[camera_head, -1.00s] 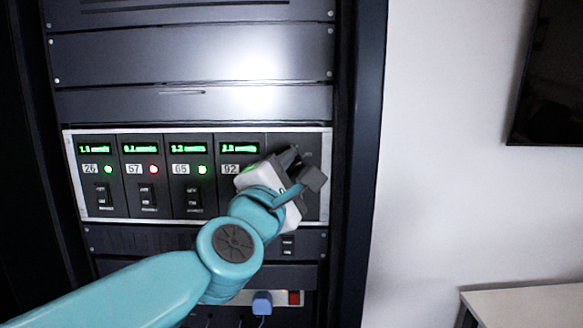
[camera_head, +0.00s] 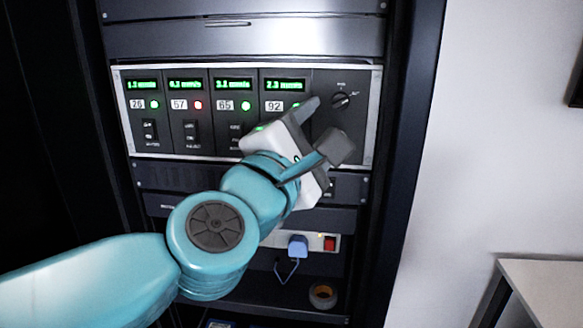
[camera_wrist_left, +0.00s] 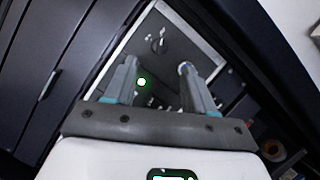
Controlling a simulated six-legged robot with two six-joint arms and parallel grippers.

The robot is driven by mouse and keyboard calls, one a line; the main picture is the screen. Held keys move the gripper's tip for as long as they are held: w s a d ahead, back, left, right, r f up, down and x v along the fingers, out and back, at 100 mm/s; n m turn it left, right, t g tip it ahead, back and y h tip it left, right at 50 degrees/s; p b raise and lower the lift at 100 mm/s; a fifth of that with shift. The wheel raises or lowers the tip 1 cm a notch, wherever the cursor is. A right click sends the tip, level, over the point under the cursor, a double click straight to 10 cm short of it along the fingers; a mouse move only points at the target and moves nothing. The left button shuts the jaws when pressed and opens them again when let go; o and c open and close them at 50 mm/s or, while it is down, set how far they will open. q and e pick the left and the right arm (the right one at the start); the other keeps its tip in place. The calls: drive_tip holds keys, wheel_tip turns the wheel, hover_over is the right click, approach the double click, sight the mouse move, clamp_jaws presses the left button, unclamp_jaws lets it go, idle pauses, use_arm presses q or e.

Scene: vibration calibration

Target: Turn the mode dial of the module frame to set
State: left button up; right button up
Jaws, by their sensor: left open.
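The module frame (camera_head: 372,118) is a silver-edged panel in the dark rack, with several modules side by side. The mode dial (camera_head: 341,101) is a small dark knob on its right-hand section, with small markings around it. In the left wrist view the dial (camera_wrist_left: 161,42) shows beyond and between the fingers. My left gripper (camera_head: 328,122) is open and empty, in front of the panel, just below and left of the dial and apart from it. It also shows in the left wrist view (camera_wrist_left: 160,82). My right gripper is not in view.
The modules have green displays, one red lamp (camera_head: 198,105) and green lamps. Below are a power strip with a blue plug (camera_head: 298,246), a red switch (camera_head: 330,243) and a tape roll (camera_head: 323,295). A pale table (camera_head: 545,285) stands at the lower right.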

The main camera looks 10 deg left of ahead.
use_arm(q)
drive_tip(key=v, duration=0.7)
drive_tip(key=shift+s, duration=0.25)
